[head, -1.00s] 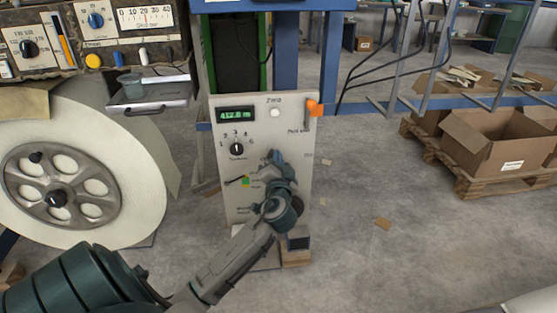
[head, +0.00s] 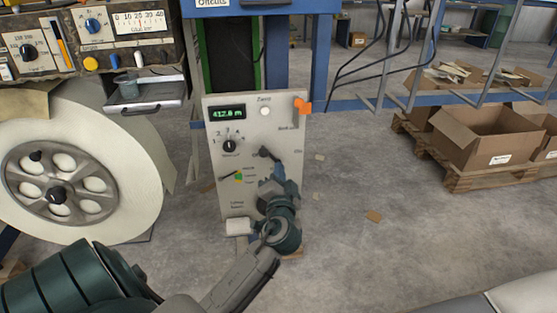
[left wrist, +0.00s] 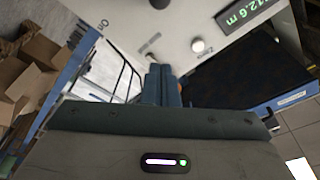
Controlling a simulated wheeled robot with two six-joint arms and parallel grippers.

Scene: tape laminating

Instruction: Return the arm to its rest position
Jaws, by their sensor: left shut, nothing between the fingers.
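My left gripper (head: 279,174) is in front of the lower right part of the grey control panel (head: 262,190). Its two fingers (left wrist: 162,86) are together and empty in the left wrist view, pointing toward the panel face. A dark switch or knob (head: 265,152) shows just above the fingertips in the head view; I cannot tell whether they touch it. The panel's green display (head: 227,113) reads about 412.6 m and also shows in the left wrist view (left wrist: 245,14). A white button (head: 265,111) sits beside it. My right gripper is not in view.
A large white roll (head: 110,165) with a spoked hub stands at the left. Cardboard boxes (head: 480,145) rest on a pallet at the right. The floor (head: 390,240) right of the panel is mostly clear.

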